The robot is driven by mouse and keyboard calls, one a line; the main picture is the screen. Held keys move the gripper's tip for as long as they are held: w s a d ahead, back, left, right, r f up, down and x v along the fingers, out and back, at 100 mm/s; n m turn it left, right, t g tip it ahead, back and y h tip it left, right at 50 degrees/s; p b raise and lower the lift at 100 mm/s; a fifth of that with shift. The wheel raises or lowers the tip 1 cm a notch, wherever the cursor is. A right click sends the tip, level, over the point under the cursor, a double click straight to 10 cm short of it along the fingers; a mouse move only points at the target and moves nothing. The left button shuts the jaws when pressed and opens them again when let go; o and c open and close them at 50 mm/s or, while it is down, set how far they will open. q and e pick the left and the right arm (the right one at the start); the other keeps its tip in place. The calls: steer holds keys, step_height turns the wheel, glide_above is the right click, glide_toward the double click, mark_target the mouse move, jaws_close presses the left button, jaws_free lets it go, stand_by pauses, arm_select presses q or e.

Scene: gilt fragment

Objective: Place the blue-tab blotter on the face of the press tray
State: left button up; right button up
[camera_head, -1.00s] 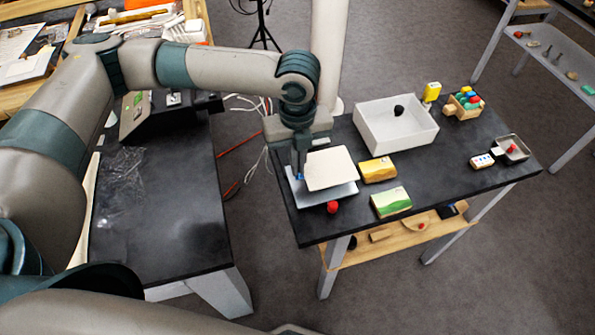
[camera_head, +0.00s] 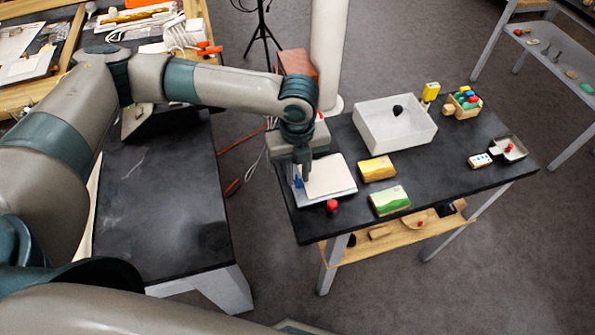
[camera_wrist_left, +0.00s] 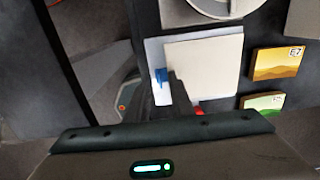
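The blue-tab blotter is a flat cream square (camera_head: 330,176) with a small blue tab at its left edge; the tab shows in the left wrist view (camera_wrist_left: 161,75). It lies over the press tray, a pale grey-blue plate (camera_head: 302,201) with a red knob (camera_head: 332,205) at its front. The tray's left and far edges (camera_wrist_left: 152,48) show past the blotter in the left wrist view. I cannot tell whether the blotter touches the face all over. My left gripper (camera_head: 298,181) points down at the blotter's left edge, its fingers closed around the tab. My right gripper is out of view.
On the same black table, a yellow card box (camera_head: 377,168) and a green one (camera_head: 390,200) stand close right of the tray. A white bin (camera_head: 394,135) is behind them. A small metal tray (camera_head: 512,150) sits at the far right.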

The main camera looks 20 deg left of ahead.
arm_select(q)
steer(key=shift+r, duration=0.15)
step_height(320, 180, up, 12)
steer(key=b, duration=0.3)
stand_by(0.4)
